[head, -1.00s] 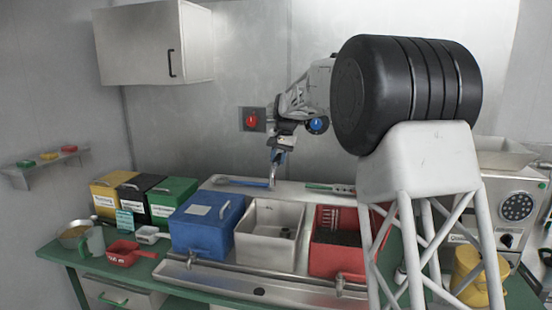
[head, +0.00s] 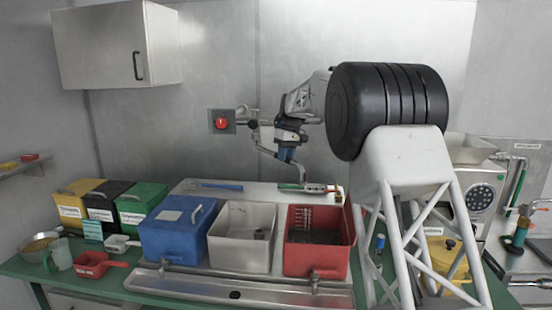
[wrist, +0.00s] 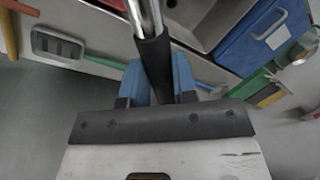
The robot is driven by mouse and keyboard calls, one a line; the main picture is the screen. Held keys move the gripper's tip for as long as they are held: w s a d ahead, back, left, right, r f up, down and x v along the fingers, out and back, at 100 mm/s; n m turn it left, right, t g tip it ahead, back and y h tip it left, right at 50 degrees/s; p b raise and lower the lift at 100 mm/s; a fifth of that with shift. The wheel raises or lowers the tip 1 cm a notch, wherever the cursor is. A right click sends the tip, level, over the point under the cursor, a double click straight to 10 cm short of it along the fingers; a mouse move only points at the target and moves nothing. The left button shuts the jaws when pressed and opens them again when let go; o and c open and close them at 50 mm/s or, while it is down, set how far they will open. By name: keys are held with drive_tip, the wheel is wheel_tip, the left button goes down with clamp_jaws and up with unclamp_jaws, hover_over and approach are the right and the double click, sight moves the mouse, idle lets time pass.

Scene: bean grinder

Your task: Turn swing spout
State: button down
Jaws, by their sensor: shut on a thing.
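The swing spout (head: 264,142) is a metal tube on the back wall, beside a red tap knob (head: 221,122). Its bent end (head: 299,170) hangs above the rear counter, behind the red basin (head: 320,262). My gripper (head: 285,153) is at the spout, coming in from the right. In the wrist view my gripper (wrist: 158,85) has a blue finger on each side of the black sleeve (wrist: 155,62) on the spout's metal tube (wrist: 146,15). The fingers are shut on this sleeve.
A blue box (head: 178,235) and a white basin (head: 240,252) stand left of the red basin. A blue-handled tool (head: 216,185) and a green-handled one (head: 300,187) lie on the rear counter. A grey cabinet (head: 115,48) hangs at upper left.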

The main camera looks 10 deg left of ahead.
drive_tip(key=shift+w+d+n, duration=0.5)
drive_tip(key=shift+w+d, duration=0.1)
drive_tip(key=shift+w, duration=0.05)
drive_tip(key=c, duration=0.9)
unclamp_jaws()
drive_tip(key=shift+w+d+r, duration=0.15)
drive_tip(key=shift+w+r, duration=0.05)
drive_tip(key=shift+r, duration=1.1)
drive_tip(key=shift+w+d+r, duration=0.15)
drive_tip(key=shift+d+r, duration=0.05)
drive_tip(key=shift+r, duration=1.05)
drive_tip(key=shift+w+d+r, duration=0.15)
drive_tip(key=shift+w+r, duration=0.05)
drive_tip(key=shift+r, duration=1.1)
drive_tip(key=shift+s, duration=0.1)
